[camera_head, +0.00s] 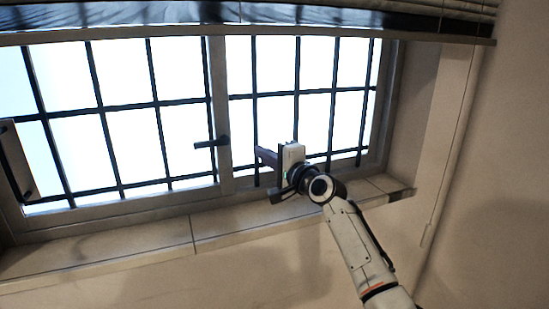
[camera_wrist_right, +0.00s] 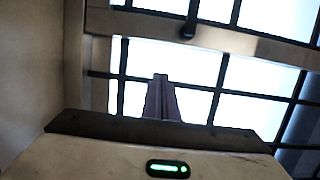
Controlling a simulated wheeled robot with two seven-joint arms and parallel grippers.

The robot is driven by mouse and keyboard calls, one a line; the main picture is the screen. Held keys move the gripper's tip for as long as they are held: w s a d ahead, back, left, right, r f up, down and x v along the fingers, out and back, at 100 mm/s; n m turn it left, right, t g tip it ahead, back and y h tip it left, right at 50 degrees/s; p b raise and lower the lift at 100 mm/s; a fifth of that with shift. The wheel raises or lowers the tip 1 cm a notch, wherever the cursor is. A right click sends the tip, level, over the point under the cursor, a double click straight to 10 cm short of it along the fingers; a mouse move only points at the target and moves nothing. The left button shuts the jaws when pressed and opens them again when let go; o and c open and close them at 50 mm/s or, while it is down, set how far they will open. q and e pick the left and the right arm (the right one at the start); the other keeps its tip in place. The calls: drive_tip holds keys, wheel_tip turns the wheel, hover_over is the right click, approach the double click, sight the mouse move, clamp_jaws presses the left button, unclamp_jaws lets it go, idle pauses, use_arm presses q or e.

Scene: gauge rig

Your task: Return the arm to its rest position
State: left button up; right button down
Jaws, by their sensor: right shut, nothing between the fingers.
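My right arm (camera_head: 358,245) rises from the lower right of the head view, up in front of the window sill. My right gripper (camera_head: 260,154) is at its end, in front of the barred window, pointing up and left. In the right wrist view its two dark fingers (camera_wrist_right: 161,98) stand together, shut and empty, against the bright panes. A green light shows on the gripper's body in the right wrist view. My left gripper is not in view.
The window (camera_head: 125,115) has dark bars and a black handle (camera_head: 212,143) left of my gripper. A stone sill (camera_head: 130,243) runs below it. A blind (camera_head: 250,14) hangs above. A panel with a dark handle (camera_head: 16,170) stands at the left edge. Bare wall (camera_head: 490,190) is at right.

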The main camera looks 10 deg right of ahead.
drive_tip(key=v, duration=0.5)
drive_tip(key=s+d+f+n+g+h, duration=0.1)
drive_tip(key=s+f+n, duration=0.1)
drive_tip(key=s+f, duration=0.6)
drive_tip(key=s+f+n+g+h, duration=0.1)
drive_tip(key=s+f+n+g, duration=0.3)
drive_tip(key=f, duration=0.9)
drive_tip(key=s+d+f+n+t+h, duration=0.1)
drive_tip(key=s+f, duration=0.6)
drive_tip(key=f, duration=0.3)
drive_tip(key=s+f+n+g, duration=0.1)
drive_tip(key=s+f+n, duration=0.2)
drive_tip(key=s, duration=0.6)
drive_tip(key=s+f+n+g+h, duration=0.1)
drive_tip(key=s+f+n, duration=0.1)
drive_tip(key=s+f, duration=0.3)
drive_tip(key=s+f+n+g, duration=0.2)
drive_tip(key=s+f, duration=0.3)
drive_tip(key=s, duration=0.8)
drive_tip(key=shift+a+n, duration=0.5)
drive_tip(key=shift+n, duration=0.3)
drive_tip(key=shift+f, duration=0.15)
